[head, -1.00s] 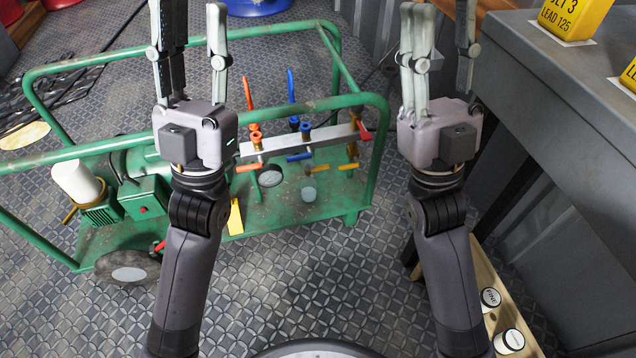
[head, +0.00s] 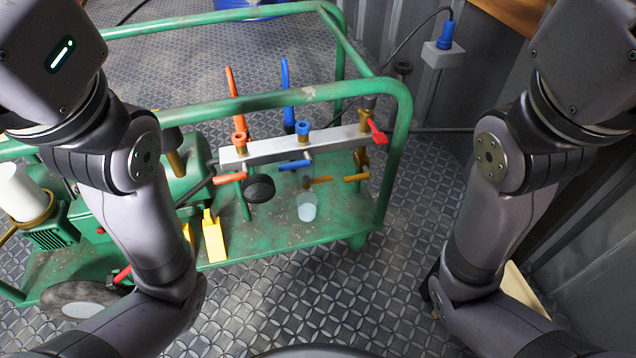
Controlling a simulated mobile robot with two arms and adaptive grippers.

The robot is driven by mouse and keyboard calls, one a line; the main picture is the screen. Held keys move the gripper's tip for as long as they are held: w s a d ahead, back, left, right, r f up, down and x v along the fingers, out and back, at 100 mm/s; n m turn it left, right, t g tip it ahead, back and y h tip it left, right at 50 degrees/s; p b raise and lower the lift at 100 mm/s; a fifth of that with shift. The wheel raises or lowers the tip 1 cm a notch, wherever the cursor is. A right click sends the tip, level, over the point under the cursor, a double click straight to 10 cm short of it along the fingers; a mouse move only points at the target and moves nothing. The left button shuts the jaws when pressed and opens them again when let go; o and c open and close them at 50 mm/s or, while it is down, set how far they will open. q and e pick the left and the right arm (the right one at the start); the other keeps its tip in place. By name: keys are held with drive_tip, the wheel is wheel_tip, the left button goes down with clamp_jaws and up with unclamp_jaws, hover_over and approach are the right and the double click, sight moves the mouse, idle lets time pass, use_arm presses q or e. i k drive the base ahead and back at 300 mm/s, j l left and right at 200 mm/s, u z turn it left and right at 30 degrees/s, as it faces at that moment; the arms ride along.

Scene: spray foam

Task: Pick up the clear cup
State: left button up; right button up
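The clear cup (head: 307,207) is a small, pale, translucent cup on the green cart's lower deck (head: 270,232). It is below the valve manifold, right of a round black part. Both of my arms are raised at the sides of the head view, the left at the left edge and the right at the right edge. Only their wrists and links show. The fingers of both grippers are out of the picture, so whether they are open or shut is hidden. Nothing of mine touches the cup.
A metal manifold (head: 295,146) with red, blue and orange valves spans above the cup. The cart's green top rail (head: 260,103) runs in front of it. A yellow tag-like piece (head: 214,238) stands left of the cup. Patterned floor (head: 330,290) is clear in front.

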sight(307, 201)
drive_tip(key=j+u, duration=0.15)
drive_tip(key=j, duration=0.35)
drive_tip(key=i+j+u, duration=0.15)
drive_tip(key=j, duration=0.35)
drive_tip(key=i+j, duration=0.1)
drive_tip(key=j+u, duration=0.05)
drive_tip(key=j, duration=0.05)
